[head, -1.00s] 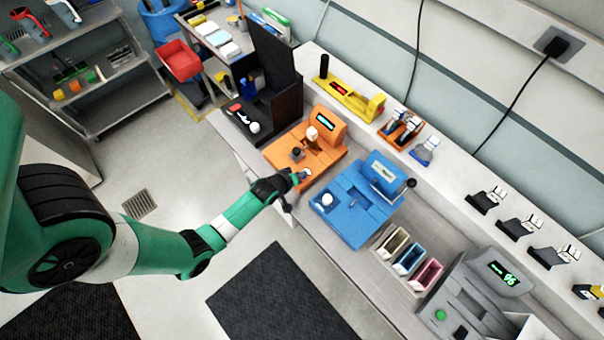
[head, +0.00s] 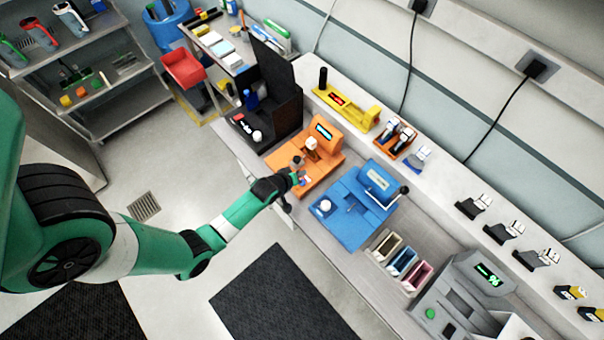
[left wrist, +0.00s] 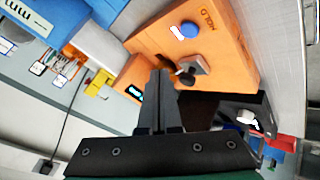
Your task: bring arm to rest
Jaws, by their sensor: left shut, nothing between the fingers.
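My left arm (head: 215,232) reaches from the left to the bench. Its gripper (head: 298,177) is at the front edge of the orange machine (head: 322,170). In the left wrist view the gripper (left wrist: 160,78) has its fingers together, with nothing between them. The orange machine (left wrist: 205,35) stands beyond the fingertips there, with a blue button (left wrist: 188,30) and a dark knob on a grey block (left wrist: 188,70). I cannot tell whether the fingers touch the machine. My right gripper is in neither view.
A blue machine (head: 352,215) stands right of the orange one, a black station (head: 278,115) to its left. Small bins (head: 402,262) and a grey machine (head: 470,300) are further right. A yellow holder (head: 345,105) sits on the back ledge. The floor before the bench is open.

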